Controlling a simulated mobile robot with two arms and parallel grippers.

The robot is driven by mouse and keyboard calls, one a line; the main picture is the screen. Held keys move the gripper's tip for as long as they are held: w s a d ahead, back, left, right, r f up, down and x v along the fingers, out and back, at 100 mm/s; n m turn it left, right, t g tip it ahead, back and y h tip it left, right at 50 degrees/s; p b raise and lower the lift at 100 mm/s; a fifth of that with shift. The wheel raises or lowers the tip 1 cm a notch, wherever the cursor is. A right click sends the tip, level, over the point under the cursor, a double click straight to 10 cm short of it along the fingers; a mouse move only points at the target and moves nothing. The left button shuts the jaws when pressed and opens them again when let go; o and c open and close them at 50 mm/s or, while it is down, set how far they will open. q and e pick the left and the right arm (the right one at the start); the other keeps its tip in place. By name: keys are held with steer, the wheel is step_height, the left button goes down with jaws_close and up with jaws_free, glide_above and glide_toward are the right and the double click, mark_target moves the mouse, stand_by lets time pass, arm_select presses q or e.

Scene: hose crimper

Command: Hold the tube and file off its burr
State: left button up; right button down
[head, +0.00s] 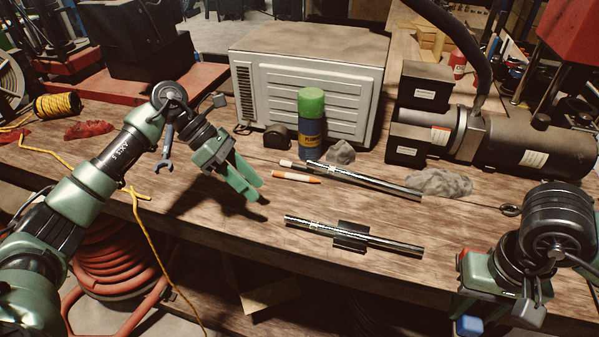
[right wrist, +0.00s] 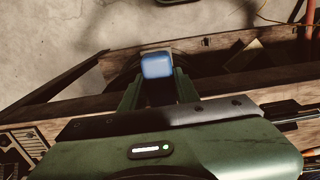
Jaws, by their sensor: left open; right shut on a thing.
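Two shiny metal tubes lie on the wooden bench in the head view. The front tube (head: 300,221) crosses a small black block (head: 350,235), and the back tube (head: 385,185) lies behind it, near the grey box. My left gripper (head: 257,190) is open and empty above the bench, left of both tubes. My right gripper (right wrist: 154,78) is shut on a blue block-like thing (right wrist: 157,66), which also shows in the head view (head: 468,325) at the lower right, beyond the bench's front edge. Only its blue end shows, so I cannot tell whether it is the file.
A grey metal box (head: 305,85) stands at the back, with a blue can with a green top (head: 312,125) before it. A marker (head: 295,177) and grey rags (head: 440,183) lie near the tubes. A dark motor machine (head: 515,140) stands at the right.

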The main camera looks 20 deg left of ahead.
mark_target(300, 219)
arm_select(q)
steer(key=d+r+m+y, duration=0.4)
steer(key=d+r+y, duration=0.2)
steer(key=d+y, duration=0.4)
steer(key=shift+h, duration=0.7)
steer(key=f, duration=0.4)
steer(key=d+f, duration=0.1)
steer(key=f, duration=0.6)
steer(key=shift+s+d+f, duration=0.15)
steer(key=shift+s+f, duration=0.15)
steer(key=shift+s, duration=0.05)
steer(key=shift+c, duration=0.3)
jaws_close()
stand_by(0.5)
